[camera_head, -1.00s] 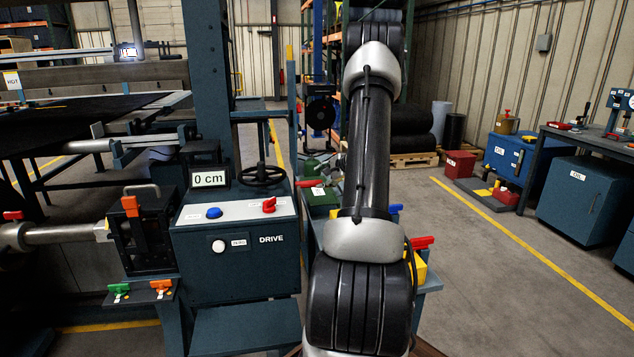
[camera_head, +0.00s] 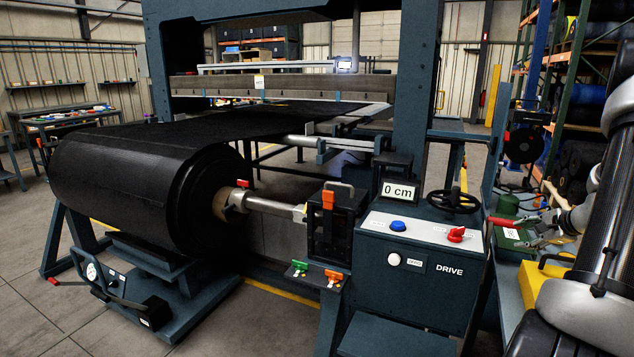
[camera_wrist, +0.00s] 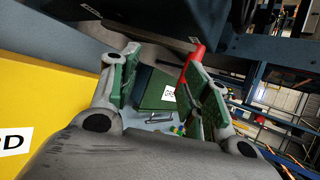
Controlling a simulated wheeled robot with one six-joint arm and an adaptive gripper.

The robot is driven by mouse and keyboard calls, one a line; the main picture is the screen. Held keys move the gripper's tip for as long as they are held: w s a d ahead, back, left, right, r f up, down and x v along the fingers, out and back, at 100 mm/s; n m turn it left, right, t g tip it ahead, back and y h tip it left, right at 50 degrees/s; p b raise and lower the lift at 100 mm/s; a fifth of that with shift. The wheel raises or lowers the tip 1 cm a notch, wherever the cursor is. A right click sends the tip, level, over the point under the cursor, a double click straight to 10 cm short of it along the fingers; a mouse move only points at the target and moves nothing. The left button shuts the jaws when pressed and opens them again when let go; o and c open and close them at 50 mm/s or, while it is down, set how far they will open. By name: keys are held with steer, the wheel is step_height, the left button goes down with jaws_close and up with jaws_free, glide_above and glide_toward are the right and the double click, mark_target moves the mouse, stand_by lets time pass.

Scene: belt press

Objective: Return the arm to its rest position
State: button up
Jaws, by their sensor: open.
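My gripper (camera_wrist: 160,88) is open in the wrist view, its two green-padded fingers apart with nothing held between them. A green box with a white label (camera_wrist: 157,92) shows beyond the gap, and a red handle (camera_wrist: 192,64) rises behind the right finger. A yellow box (camera_wrist: 45,105) lies close on the left of the gripper. In the head view my arm runs down the right edge, folded beside the drive console. The gripper end is low over the bench there, small and partly cut off by the arm.
The drive console (camera_head: 415,275) carries a "0 cm" display (camera_head: 399,191), a blue button, a red knob and a black handwheel (camera_head: 453,201). A large black belt roll (camera_head: 140,195) stands on its cradle at left. The press (camera_head: 270,88) spans behind. Open floor lies at the lower left.

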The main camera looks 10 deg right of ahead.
steer(key=s+a+r+n+g, duration=0.1)
steer(key=s+a+r+n, duration=0.5)
steer(key=s+a, duration=0.3)
steer(key=s+a+r+n+g, duration=0.2)
steer(key=s+a+r+n, duration=0.5)
steer(key=a, duration=0.7)
steer(key=s+a+r+n+g+h, duration=0.1)
steer(key=s+a+r+n+g, duration=0.1)
steer(key=s+a+r+n, duration=0.5)
steer(key=s+a, duration=0.4)
steer(key=s, duration=0.1)
steer(key=shift+a+r+n, duration=0.15)
steer(key=shift+n, duration=0.25)
